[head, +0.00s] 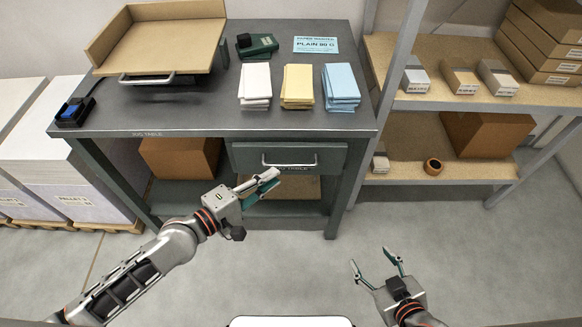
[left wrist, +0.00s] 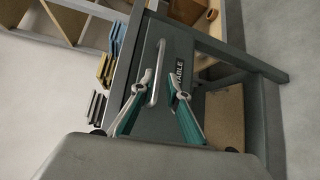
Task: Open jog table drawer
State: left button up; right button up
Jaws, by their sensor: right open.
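The jog table (head: 200,122) is a grey bench. Its drawer (head: 325,155) is under the top at the right and looks shut, with a silver bar handle (head: 289,162). In the left wrist view the drawer front (left wrist: 176,55) and handle (left wrist: 157,72) are ahead of the fingers. My left gripper (head: 268,182) is in front of the drawer, just below and left of the handle in the head view. Its fingers (left wrist: 163,85) are open, with the handle appearing between or just beyond the tips; contact cannot be told. My right gripper (head: 376,258) is open and empty over the floor.
On the table top are a tan tray (head: 160,45), a blue-button device (head: 74,112), and white (head: 255,82), yellow (head: 297,84) and blue (head: 341,85) paper stacks. A shelf rack (head: 440,168) stands at the right. Floor before the drawer is clear.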

aim_at(291, 165)
pick_arm(q)
jog(key=shift+b+x, duration=0.3)
jog(key=shift+x, duration=3.6)
jog(key=shift+r, duration=0.1)
grip_shut()
